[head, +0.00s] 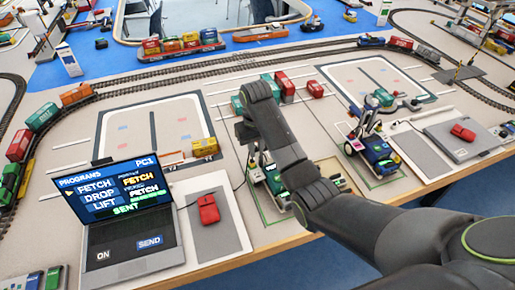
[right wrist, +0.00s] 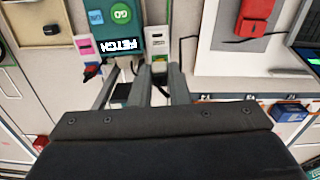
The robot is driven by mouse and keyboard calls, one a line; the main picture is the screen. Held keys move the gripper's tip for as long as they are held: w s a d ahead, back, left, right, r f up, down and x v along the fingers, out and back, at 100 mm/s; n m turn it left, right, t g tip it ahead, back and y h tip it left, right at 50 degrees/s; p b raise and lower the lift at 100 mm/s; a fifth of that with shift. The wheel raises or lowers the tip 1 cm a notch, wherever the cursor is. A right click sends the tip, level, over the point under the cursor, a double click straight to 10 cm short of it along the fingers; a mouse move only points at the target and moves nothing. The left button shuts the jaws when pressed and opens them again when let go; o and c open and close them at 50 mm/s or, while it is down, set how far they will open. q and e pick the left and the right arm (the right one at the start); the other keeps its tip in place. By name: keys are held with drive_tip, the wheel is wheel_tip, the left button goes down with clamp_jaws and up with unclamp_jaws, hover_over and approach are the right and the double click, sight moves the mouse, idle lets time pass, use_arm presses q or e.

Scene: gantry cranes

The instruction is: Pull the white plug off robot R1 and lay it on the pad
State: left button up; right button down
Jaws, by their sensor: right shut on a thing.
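My right gripper (head: 258,160) points down at a small wheeled robot with a green body (head: 275,182), half hidden behind my arm. No R1 marking is readable. In the right wrist view, the two fingers (right wrist: 161,82) are shut on a small pale plug (right wrist: 159,60), mostly hidden between the tips. A grey pad (head: 226,238) with a red mouse (head: 208,209) lies left of the robot. My left gripper is not in view.
An open laptop (head: 128,220) marked PC1 stands left of the pad. A second wheeled robot (head: 378,152) stands to the right. In the right wrist view, a red plug (right wrist: 91,72) hangs under a pink tag. Toy train tracks run behind.

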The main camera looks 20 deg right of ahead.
drive_tip(key=w+a+b, duration=0.3)
drive_tip(key=a+b, duration=0.1)
drive_tip(key=a, duration=0.4)
drive_tip(key=w+a+b, duration=0.4)
drive_tip(key=a, duration=0.4)
drive_tip(key=shift+a+b, duration=0.2)
drive_tip(key=shift+b, duration=0.1)
drive_tip(key=shift+f+b, duration=4.9)
drive_tip(key=shift+f, duration=2.7)
